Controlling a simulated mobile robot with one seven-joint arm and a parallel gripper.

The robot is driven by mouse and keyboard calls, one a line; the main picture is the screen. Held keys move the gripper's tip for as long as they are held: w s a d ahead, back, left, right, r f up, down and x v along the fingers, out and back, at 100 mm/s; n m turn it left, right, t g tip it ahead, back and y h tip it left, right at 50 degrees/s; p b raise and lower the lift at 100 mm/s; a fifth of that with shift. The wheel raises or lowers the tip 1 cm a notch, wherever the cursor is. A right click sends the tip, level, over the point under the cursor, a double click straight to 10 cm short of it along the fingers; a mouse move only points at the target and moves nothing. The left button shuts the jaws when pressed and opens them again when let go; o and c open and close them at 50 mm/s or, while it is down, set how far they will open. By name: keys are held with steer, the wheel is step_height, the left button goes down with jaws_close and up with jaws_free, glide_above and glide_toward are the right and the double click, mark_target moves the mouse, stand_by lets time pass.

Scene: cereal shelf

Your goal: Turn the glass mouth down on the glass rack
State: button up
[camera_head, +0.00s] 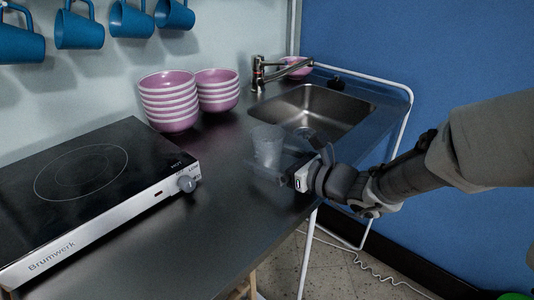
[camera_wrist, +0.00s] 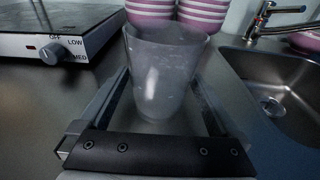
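A clear glass (camera_head: 267,146) stands upright, mouth up, on the metal counter just left of the sink's near corner. In the wrist view the glass (camera_wrist: 165,70) is between the two fingers of my gripper (camera_wrist: 164,95). The fingers reach along both sides of it, with a visible gap at its lower part on each side, so my gripper is open around it. In the head view my gripper (camera_head: 268,170) is low over the counter, coming from the right. I cannot make out a glass rack in either view.
Stacked pink bowls (camera_head: 168,102) stand behind the glass. A hotplate (camera_head: 90,190) with a knob is at the left. The sink (camera_head: 312,108) and tap (camera_head: 262,72) are at the back right. Blue mugs (camera_head: 78,30) hang on the wall. The front counter (camera_head: 225,240) is clear.

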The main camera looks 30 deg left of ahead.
mark_target(256, 129)
steer(key=c, duration=1)
steer(key=shift+r+p, duration=2.25)
steer(key=shift+r, duration=0.85)
